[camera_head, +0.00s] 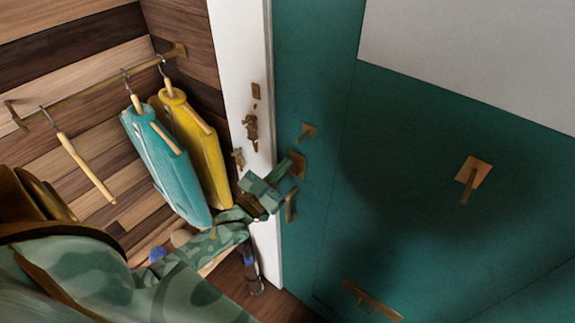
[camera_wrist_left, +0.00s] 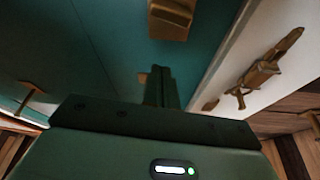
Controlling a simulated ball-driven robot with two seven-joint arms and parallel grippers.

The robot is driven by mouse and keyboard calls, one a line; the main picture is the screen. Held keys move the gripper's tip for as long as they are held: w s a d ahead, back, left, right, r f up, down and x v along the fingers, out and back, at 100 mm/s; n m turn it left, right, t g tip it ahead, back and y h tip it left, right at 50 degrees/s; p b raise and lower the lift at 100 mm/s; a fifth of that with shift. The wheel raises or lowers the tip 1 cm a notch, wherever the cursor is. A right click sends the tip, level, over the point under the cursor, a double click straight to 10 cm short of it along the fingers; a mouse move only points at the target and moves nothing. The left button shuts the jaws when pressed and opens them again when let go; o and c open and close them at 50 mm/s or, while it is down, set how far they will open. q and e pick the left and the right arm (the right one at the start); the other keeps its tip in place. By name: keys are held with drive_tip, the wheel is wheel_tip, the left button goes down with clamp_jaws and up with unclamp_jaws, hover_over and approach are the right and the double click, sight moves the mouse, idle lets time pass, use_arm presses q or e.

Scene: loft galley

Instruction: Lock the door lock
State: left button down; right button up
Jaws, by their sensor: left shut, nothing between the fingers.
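The teal door (camera_head: 420,180) stands against the white door frame (camera_head: 240,60). Near its edge are a small brass fitting (camera_head: 307,131), a square brass lock piece (camera_head: 298,165) and a brass pull handle (camera_head: 291,206). I cannot tell for sure which fitting turns the lock. My left gripper (camera_head: 286,168) is shut and empty, its tips close beside the square lock piece; contact is unclear. In the left wrist view, the shut fingers (camera_wrist_left: 160,86) point at the door below a brass block (camera_wrist_left: 171,18). My right gripper is not in view.
Brass latch hardware (camera_head: 251,127) sits on the white frame, and it also shows in the left wrist view (camera_wrist_left: 262,72). A teal garment (camera_head: 165,160) and a yellow garment (camera_head: 195,140) hang from a rail at left. Another brass fitting (camera_head: 472,173) projects from the door.

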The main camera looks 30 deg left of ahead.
use_arm(q)
drive_tip(key=b+v, duration=0.1)
drive_tip(key=v, duration=0.6)
drive_tip(key=shift+a+f, duration=0.35)
drive_tip(key=shift+a, duration=0.05)
